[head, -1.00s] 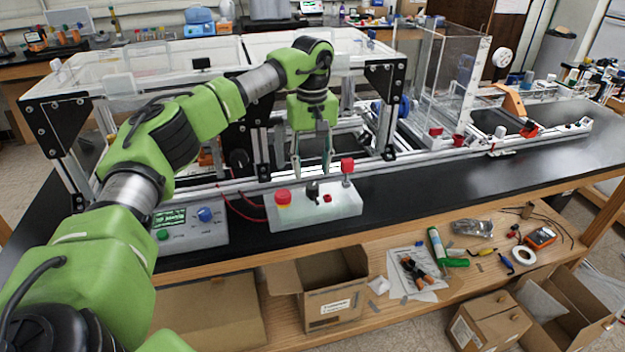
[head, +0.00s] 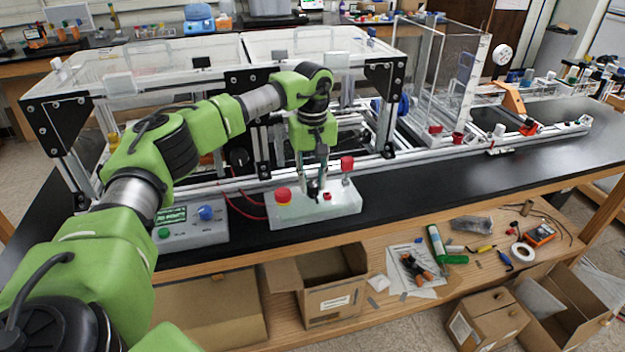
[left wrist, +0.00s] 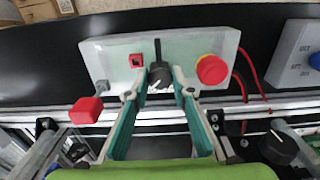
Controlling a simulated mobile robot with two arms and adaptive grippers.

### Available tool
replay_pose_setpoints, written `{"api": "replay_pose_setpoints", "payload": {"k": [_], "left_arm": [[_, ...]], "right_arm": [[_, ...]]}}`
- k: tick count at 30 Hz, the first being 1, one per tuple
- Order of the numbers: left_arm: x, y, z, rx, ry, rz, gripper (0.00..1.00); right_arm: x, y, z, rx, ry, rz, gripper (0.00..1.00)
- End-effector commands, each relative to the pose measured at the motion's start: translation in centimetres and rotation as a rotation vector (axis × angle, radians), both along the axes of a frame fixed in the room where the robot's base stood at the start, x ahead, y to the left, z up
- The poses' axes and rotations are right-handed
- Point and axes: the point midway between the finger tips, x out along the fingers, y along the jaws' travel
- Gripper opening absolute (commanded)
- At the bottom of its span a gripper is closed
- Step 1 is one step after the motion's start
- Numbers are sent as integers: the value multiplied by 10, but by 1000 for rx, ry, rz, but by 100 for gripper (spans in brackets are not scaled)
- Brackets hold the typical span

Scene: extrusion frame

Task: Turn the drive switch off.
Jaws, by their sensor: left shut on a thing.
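A white control box (head: 345,207) sits near the front edge of the black bench. No label naming the drive switch is readable. My left gripper (head: 314,190) points down at the box's middle, and its fingers are shut on the black knob. In the left wrist view the fingers (left wrist: 156,86) stand on either side of the knob, whose handle points toward the top. My right gripper is not in view.
A grey box with a green display (head: 172,215) and a blue knob stands left of the control box, with red wires between. The extrusion frame (head: 228,186) rises close behind. A lower wooden shelf in front holds cardboard boxes (head: 330,300) and tools.

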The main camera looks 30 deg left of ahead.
Motion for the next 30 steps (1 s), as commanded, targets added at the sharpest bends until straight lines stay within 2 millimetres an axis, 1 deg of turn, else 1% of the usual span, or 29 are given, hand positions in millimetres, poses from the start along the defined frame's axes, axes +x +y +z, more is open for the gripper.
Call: {"api": "replay_pose_setpoints", "payload": {"k": [5, 11, 17, 30], "left_arm": [[0, 0, 1, 0, 0, 22, 1], [0, 0, 2, 0, 0, 106, 1], [0, 0, 2, -1, 0, 262, 1], [0, 0, 2, 0, -1, 679, 1]], "right_arm": [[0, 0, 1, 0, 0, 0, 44], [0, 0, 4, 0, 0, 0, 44], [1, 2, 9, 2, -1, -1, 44], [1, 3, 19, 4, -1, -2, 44]]}}
